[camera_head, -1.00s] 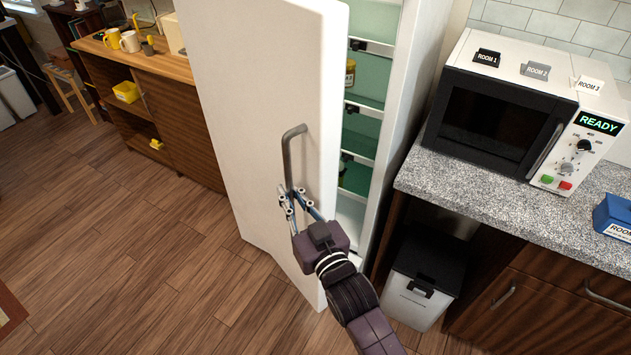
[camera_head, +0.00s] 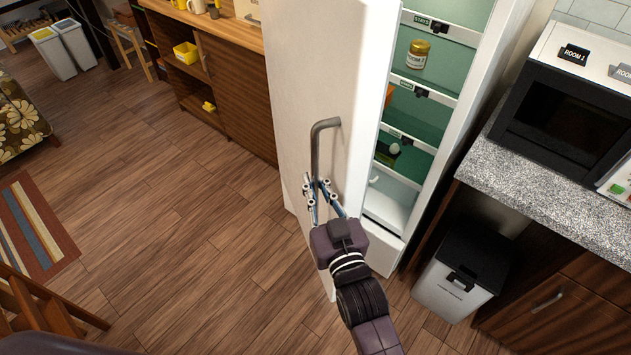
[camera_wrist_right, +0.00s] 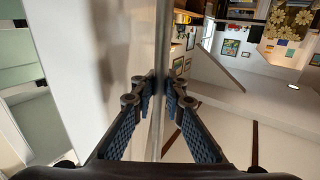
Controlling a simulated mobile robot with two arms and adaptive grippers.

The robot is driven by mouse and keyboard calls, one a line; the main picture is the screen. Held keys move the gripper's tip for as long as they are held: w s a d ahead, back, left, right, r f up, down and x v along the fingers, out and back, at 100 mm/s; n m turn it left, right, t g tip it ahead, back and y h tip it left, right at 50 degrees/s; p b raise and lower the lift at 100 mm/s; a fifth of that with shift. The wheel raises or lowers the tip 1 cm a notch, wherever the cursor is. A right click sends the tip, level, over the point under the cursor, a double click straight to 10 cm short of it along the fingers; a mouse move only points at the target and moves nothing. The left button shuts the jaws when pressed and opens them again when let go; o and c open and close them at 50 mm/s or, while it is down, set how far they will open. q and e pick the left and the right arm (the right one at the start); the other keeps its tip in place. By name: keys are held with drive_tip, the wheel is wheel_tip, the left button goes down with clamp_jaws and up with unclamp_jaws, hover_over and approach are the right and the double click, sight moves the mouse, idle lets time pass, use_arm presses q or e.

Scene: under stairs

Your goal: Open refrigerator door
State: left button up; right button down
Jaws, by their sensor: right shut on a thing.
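The white refrigerator door (camera_head: 290,95) stands partly open in the head view, swung out to the left of the cabinet. Its grey bar handle (camera_head: 316,148) is on the outer face. My right gripper (camera_head: 319,188) is shut on the lower part of this handle. In the right wrist view the handle (camera_wrist_right: 162,60) runs between the two fingers of the gripper (camera_wrist_right: 161,88). Inside the refrigerator, green-backed door or cabinet shelves (camera_head: 430,105) show, with a labelled jar (camera_head: 417,55) on an upper one. My left gripper is not in view.
A granite counter (camera_head: 545,190) with a black and white microwave (camera_head: 560,110) stands right of the refrigerator. A white bin with black lid (camera_head: 462,275) is below it. A wooden cabinet (camera_head: 235,90) stands behind the door. The wood floor (camera_head: 170,220) at left is largely clear.

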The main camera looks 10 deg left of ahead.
drive_tip(key=shift+f, duration=0.3)
drive_tip(key=c, duration=2.3)
unclamp_jaws()
drive_tip(key=shift+s, duration=0.1)
drive_tip(key=o, duration=0.3)
drive_tip(key=shift+s+d+r, duration=0.1)
drive_tip(key=shift+s+r, duration=0.05)
drive_tip(key=shift+r, duration=0.1)
drive_tip(key=v, duration=1.2)
